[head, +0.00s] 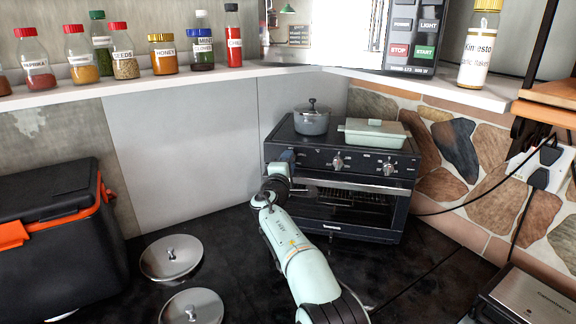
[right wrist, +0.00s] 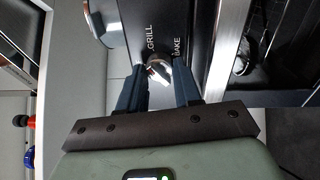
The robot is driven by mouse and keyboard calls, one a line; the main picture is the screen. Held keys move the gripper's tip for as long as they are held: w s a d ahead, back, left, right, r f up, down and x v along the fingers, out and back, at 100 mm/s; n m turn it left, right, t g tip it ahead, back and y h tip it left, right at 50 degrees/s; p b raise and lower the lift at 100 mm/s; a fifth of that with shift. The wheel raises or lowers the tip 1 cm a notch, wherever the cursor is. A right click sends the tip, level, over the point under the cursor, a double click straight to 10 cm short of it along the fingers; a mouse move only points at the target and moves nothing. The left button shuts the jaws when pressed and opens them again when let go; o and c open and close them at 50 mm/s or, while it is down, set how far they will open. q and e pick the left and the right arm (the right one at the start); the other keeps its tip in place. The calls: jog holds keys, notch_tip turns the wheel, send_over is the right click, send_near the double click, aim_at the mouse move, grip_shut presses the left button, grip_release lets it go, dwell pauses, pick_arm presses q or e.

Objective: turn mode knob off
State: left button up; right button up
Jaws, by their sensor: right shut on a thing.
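The toaster oven (head: 372,191) is black, with a row of knobs along its front panel. My right gripper (head: 288,157) is at the left end of that panel. In the right wrist view the two dark fingers of my right gripper (right wrist: 160,84) are on either side of the mode knob (right wrist: 158,69). The gripper is shut on this knob, beside the printed words GRILL and BAKE. In the head view the gripper hides the mode knob. A middle knob (head: 338,162) and a right knob (head: 389,168) are in plain view. My left gripper is not in view.
A grey pot (head: 312,121) and a pale green lidded dish (head: 374,132) stand on the oven. Two metal lids (head: 171,257) lie on the dark counter to the left, near a black-and-orange cooler (head: 50,240). A cable runs along the right.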

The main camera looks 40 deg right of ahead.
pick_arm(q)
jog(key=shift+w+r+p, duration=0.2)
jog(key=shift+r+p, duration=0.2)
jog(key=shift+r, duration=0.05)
pick_arm(e)
jog(key=n, duration=1)
jog(key=shift+s+r+t+y, duration=0.1)
jog(key=shift+r+t+y, duration=0.1)
jog(key=shift+t+y, duration=0.15)
jog(key=shift+n, duration=0.4)
jog(key=o, duration=1)
jog(key=shift+f, duration=0.1)
jog(key=shift+o, duration=0.2)
pick_arm(q)
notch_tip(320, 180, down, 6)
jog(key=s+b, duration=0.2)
jog(key=b, duration=0.4)
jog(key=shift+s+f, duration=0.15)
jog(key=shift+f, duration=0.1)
pick_arm(e)
jog(key=v, duration=1.3)
